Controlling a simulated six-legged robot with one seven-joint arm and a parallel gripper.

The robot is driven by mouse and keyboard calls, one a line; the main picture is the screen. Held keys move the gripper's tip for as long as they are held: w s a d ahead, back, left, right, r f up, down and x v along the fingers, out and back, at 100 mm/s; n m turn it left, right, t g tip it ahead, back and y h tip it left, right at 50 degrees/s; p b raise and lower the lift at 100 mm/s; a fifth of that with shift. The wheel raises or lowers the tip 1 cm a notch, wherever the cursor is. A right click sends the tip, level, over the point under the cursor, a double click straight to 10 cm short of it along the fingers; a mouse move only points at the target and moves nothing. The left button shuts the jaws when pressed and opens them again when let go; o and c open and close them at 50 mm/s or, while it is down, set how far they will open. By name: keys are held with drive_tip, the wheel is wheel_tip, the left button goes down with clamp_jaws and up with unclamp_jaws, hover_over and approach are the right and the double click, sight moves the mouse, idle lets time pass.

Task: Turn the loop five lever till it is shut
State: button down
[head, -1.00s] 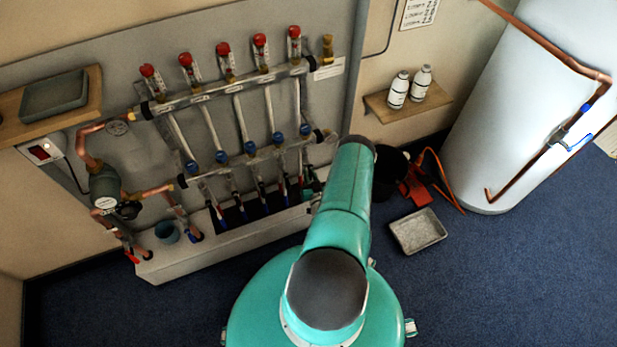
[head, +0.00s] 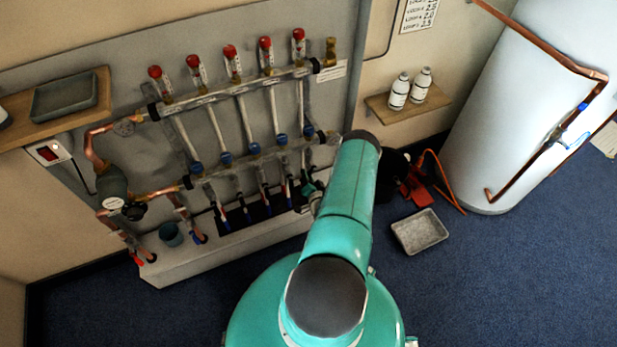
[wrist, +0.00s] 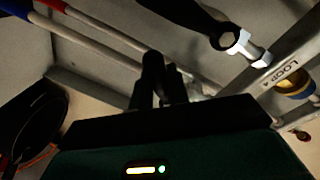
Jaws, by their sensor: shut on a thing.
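My gripper (wrist: 162,80) shows as two dark fingers close together in the wrist view. It is shut on the loop five lever, which is mostly hidden between the fingers. In the head view my arm covers most of the gripper, at the right end of the lower rail. A dark lever with a shiny hex fitting (wrist: 238,43) is at the upper right of the wrist view, beside a rail label reading LOOP (wrist: 280,72).
A black bucket (head: 390,172) and a red tool (head: 415,188) lie right of my arm. A grey tray (head: 418,231) is on the floor. The blue carpet at right is clear.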

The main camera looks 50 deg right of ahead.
drive_tip(key=m, duration=0.1)
drive_tip(key=r+m, duration=0.1)
drive_tip(key=m, duration=0.1)
drive_tip(key=shift+w+a+y, duration=0.1)
drive_tip(key=shift+a+y, duration=0.2)
drive_tip(key=shift+w+a+r+m+t+y, duration=0.2)
drive_tip(key=shift+r+m, duration=0.25)
drive_tip(key=shift+m, duration=0.6)
drive_tip(key=shift+s+d+r+m+t+y, duration=0.1)
drive_tip(key=shift+r+m+y, duration=0.25)
drive_tip(key=shift+m, duration=0.7)
drive_tip(key=shift+r, duration=0.15)
drive_tip(key=c, duration=1.5)
unclamp_jaws()
drive_tip(key=shift+r, duration=0.1)
drive_tip(key=shift+o, duration=0.6)
drive_tip(key=v, duration=1.3)
drive_tip(key=shift+s+a, duration=0.25)
drive_tip(key=shift+s, duration=0.05)
